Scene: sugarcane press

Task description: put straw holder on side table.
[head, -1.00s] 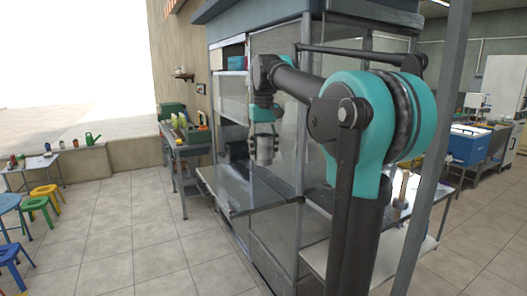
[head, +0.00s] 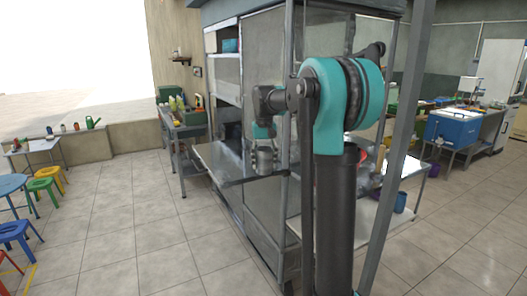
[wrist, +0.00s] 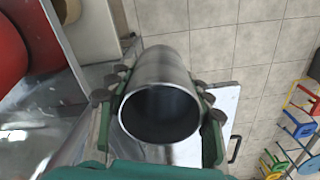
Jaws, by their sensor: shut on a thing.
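The straw holder, a plain metal cylinder (wrist: 160,112) open at one end, is between the fingers of my gripper (wrist: 160,95) in the wrist view. The fingers press on its two sides, and its inside looks empty. In the head view my gripper (head: 264,146) holds the straw holder (head: 264,162) roughly upright by the front of the metal stall, over or beside its fold-out shelf; I cannot tell the gap. A grey metal table (head: 187,131) with bottles and green boxes stands beyond the stall, likely the side table.
The fold-out metal shelf (head: 225,168) juts from the stall (head: 257,80). A post (head: 401,150) stands close on the right. Coloured stools (head: 43,185) and a low table (head: 38,146) are at the left. The tiled floor (head: 120,215) between is clear.

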